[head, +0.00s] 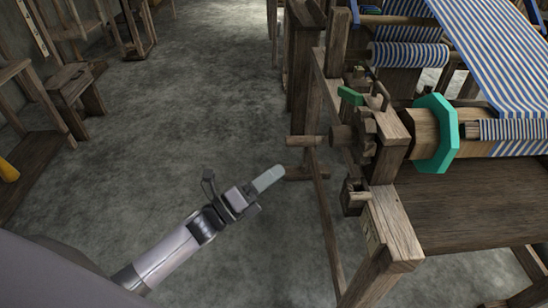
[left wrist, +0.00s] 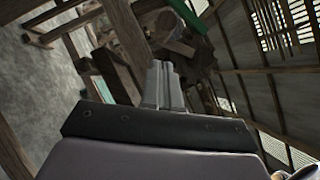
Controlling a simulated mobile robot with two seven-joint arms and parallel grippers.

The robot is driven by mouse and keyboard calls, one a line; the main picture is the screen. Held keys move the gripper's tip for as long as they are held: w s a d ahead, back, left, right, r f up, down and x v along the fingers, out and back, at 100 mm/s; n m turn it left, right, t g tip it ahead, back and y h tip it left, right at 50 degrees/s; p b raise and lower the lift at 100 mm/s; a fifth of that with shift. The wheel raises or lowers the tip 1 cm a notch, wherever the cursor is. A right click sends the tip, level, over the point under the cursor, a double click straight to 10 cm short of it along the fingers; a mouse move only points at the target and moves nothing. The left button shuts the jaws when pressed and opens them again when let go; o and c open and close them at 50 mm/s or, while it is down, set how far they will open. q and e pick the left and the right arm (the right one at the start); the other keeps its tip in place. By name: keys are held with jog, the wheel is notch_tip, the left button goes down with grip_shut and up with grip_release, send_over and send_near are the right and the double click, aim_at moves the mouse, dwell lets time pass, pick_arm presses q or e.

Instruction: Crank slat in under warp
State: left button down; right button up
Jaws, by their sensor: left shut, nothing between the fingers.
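The wooden handloom (head: 400,225) stands at the right of the head view, with blue and white striped warp cloth (head: 490,50) running over it. At its near left side is a wooden crank handle (head: 303,141) that sticks out to the left from a toothed wooden wheel (head: 352,140). A green piece (head: 350,95) sits above the wheel. My left gripper (head: 268,179) is shut and empty, below and left of the handle and apart from it. In the left wrist view the shut fingers (left wrist: 163,85) point toward the loom's wooden parts. I cannot make out a slat. My right gripper is not in view.
A green octagonal flange (head: 436,133) sits on the wooden roller right of the wheel. A loom post (head: 395,230) stands to the right of my gripper. A wooden bench (head: 75,95) is at the far left. The concrete floor (head: 190,110) between is clear.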

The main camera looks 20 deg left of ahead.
pick_arm(q)
jog(key=shift+w+a+r, duration=0.2)
jog(key=shift+w+r, duration=0.35)
jog(key=shift+w, duration=0.25)
jog(key=shift+w+a+r, duration=0.15)
jog(key=shift+w+r, duration=0.35)
jog(key=shift+w, duration=0.3)
jog(key=shift+w+a+r+m+h+b, duration=0.15)
jog(key=shift+w+m+h+b, duration=0.15)
jog(key=shift+m+b, duration=0.55)
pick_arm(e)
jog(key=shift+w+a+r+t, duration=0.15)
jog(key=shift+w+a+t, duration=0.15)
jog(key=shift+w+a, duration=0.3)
pick_arm(q)
jog(key=shift+w+r+b, duration=0.1)
jog(key=shift+b, duration=0.4)
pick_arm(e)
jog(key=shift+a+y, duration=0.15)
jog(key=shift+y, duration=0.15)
